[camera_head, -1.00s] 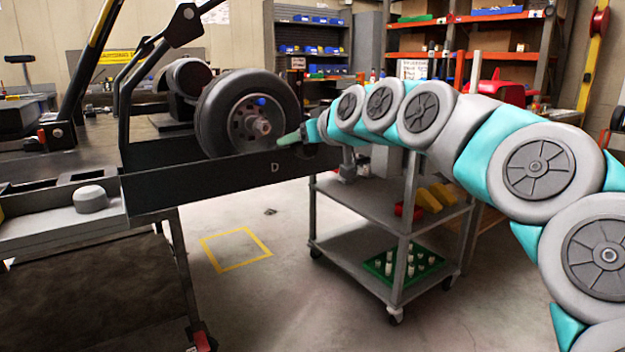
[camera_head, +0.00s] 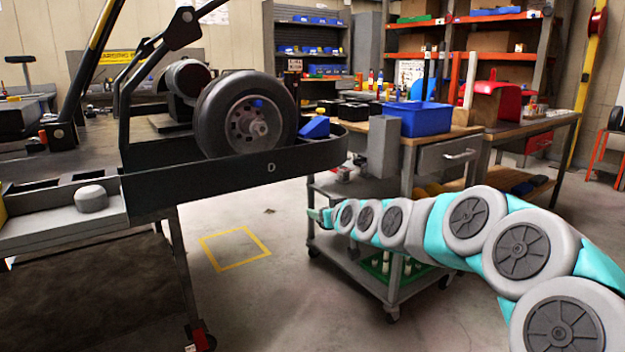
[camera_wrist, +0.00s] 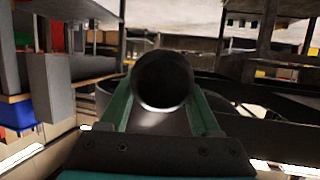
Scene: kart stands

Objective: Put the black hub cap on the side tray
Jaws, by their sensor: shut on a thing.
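My gripper (camera_head: 322,215) is low, beyond and below the right end of the black tray marked D (camera_head: 215,180). In the wrist view, my gripper (camera_wrist: 163,110) has its green fingers on both sides of a dark round, hollow-looking piece (camera_wrist: 163,80), which appears to be the black hub cap. It is shut on it. The held piece is too small to make out in the head view. A grey tray (camera_head: 45,225) at the left holds a grey domed piece (camera_head: 91,198). I cannot tell for certain which tray is the side tray.
A grey cart (camera_head: 350,262) stands near my arm. A blue bin (camera_head: 418,118) is on the workbench behind. The floor with a yellow square (camera_head: 236,250) is clear.

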